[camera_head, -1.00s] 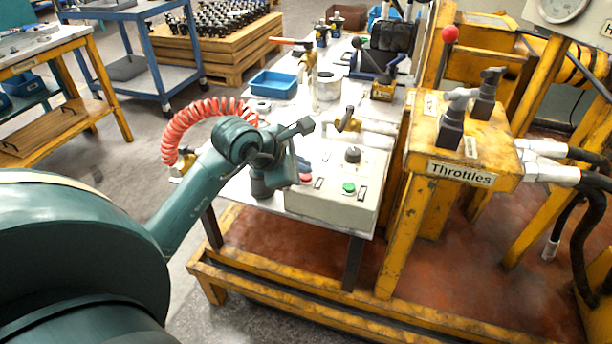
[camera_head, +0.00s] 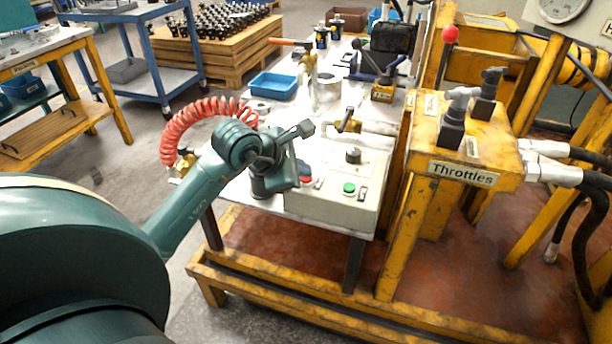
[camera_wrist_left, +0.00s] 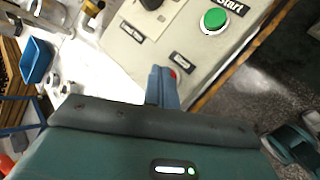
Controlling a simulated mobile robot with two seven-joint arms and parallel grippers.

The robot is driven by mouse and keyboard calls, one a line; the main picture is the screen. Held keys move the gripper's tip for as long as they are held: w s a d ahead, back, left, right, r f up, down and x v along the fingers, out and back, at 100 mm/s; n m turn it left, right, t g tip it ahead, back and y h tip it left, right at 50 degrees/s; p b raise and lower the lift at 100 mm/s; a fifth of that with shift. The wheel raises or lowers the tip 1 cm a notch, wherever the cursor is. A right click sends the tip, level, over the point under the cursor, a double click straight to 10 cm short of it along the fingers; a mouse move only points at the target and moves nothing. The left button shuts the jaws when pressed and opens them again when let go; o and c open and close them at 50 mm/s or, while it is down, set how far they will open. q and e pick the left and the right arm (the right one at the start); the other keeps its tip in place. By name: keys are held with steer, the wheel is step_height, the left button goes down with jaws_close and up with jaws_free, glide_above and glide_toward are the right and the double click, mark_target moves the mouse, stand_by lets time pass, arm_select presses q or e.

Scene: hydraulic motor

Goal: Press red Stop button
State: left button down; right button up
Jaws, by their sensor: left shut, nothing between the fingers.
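The red Stop button (camera_head: 306,180) sits on the left part of the pale control box (camera_head: 325,207), mostly hidden by my left gripper. A small piece of its red edge shows in the left wrist view (camera_wrist_left: 173,73), right beside the fingertips. My left gripper (camera_head: 303,169) is shut and empty, its blue-grey fingers (camera_wrist_left: 162,88) pointing at the box over the button. I cannot tell whether the fingertips touch it. A green Start button (camera_head: 349,188) is to the right on the same box. My right gripper is not in view.
A black knob (camera_head: 353,157) stands on the box behind the green button. A coiled red hose (camera_head: 200,112) arches behind my left arm. A blue tray (camera_head: 274,85) and tools lie farther back. The yellow Throttles stand (camera_head: 463,173) is close on the right.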

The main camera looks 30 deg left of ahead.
mark_target(302, 180)
arm_select(q)
steer(key=shift+r+p, duration=0.55)
steer(key=shift+r, duration=0.2)
steer(key=shift+r+p, duration=1.75)
steer(key=shift+r, duration=0.85)
steer(key=shift+f, duration=0.1)
